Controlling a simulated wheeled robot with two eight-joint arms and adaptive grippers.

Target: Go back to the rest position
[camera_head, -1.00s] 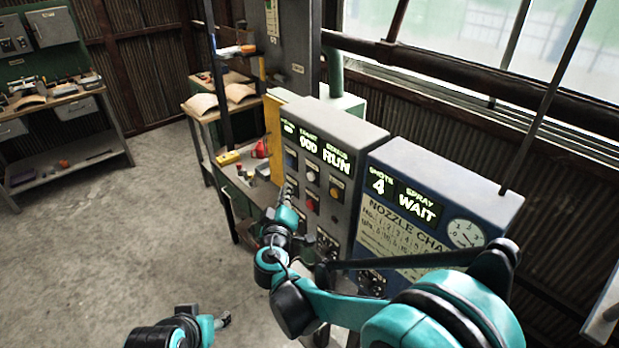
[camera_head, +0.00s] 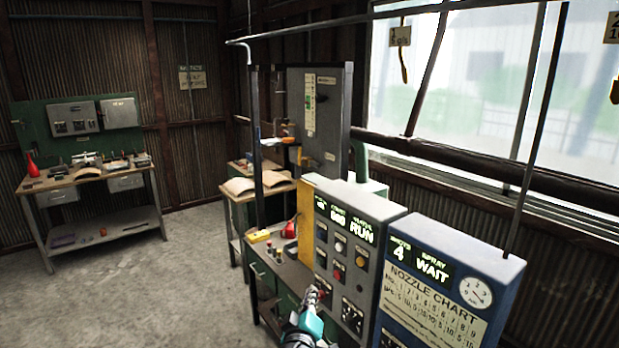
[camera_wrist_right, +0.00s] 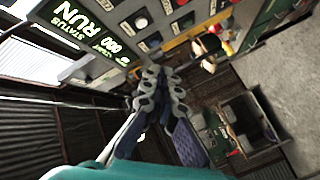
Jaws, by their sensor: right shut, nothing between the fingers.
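My right gripper (camera_head: 314,292) is at the bottom centre of the head view, in front of the grey control panel (camera_head: 388,204). Its fingers point up in the picture and are together, with nothing between them. In the right wrist view the gripper (camera_wrist_right: 160,74) is also shut and empty, with the panel's buttons and its lit RUN display beyond the fingertips. I cannot tell the exact gap between the fingertips and the panel. My left gripper is outside both views.
A blue nozzle-chart box (camera_head: 455,245) reading 4 and WAIT stands right of the panel. A workbench (camera_head: 95,180) stands far left. Open floor (camera_head: 150,285) lies between.

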